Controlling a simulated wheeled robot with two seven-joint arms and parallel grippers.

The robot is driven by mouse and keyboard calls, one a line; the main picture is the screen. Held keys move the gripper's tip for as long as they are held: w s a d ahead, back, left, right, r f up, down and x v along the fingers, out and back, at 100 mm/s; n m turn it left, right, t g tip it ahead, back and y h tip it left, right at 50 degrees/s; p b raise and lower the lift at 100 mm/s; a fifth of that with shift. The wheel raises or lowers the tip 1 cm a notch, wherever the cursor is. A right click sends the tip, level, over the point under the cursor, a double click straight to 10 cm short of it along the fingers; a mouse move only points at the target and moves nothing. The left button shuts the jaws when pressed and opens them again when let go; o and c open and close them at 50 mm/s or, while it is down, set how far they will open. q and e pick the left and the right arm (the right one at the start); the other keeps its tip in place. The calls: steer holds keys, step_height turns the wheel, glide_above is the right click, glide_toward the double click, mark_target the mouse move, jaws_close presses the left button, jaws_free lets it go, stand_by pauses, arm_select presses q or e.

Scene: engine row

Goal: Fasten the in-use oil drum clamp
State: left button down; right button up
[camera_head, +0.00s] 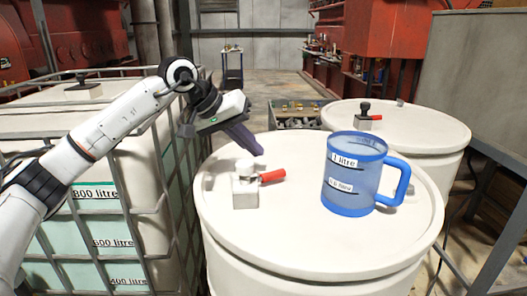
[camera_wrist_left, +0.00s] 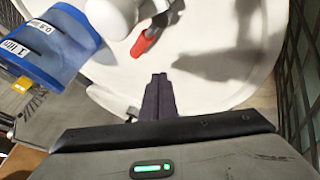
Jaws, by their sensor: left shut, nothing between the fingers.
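The near white drum (camera_head: 310,245) has a clamp (camera_head: 245,190) on its lid, with a grey block, a white knob and a red handle (camera_head: 272,176) lying nearly flat and pointing right. In the left wrist view the red handle (camera_wrist_left: 144,42) shows beyond the fingertips, beside the white knob. My left gripper (camera_head: 258,150) is shut and empty above the lid, a little behind and apart from the clamp. Its dark fingers also show in the left wrist view (camera_wrist_left: 158,82). My right gripper is not in view.
A blue measuring jug (camera_head: 350,180) stands on the same lid, right of the clamp. A second drum (camera_head: 415,128) behind has a clamp with a black knob (camera_head: 365,110). A caged tank (camera_head: 110,200) stands at left. A grey crate (camera_head: 295,112) lies behind.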

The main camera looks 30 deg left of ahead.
arm_select(q)
steer(key=a+r, duration=0.1)
steer(key=a+r+p, duration=0.1)
steer(key=a+r, duration=0.1)
steer(key=shift+s+r, duration=0.25)
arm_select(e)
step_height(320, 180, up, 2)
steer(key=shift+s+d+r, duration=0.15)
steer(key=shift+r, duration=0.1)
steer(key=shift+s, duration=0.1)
